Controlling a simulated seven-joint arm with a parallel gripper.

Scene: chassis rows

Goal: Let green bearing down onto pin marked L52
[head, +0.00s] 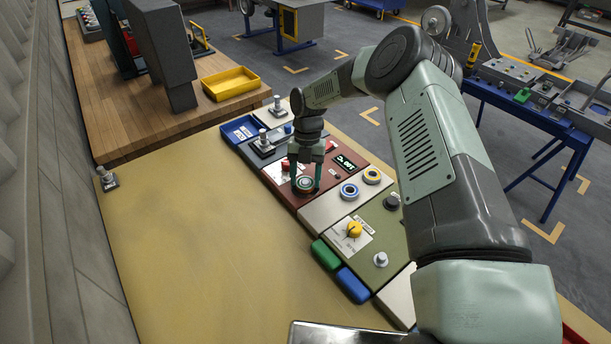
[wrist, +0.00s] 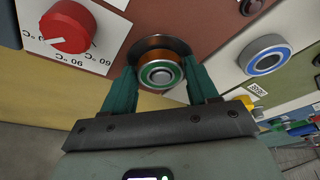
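My gripper (head: 304,180) points down over the dark red panel (head: 283,185) and is shut on this bearing. A round copper-brown rim (wrist: 160,45) shows just behind the bearing. I cannot tell whether the bearing touches it. In the head view the fingers partly cover the bearing (head: 304,184). No pin shows under the bearing, and no L52 mark can be read.
A red knob (wrist: 67,27) is close to the left finger. The tan tabletop (head: 200,230) at left is mostly clear.

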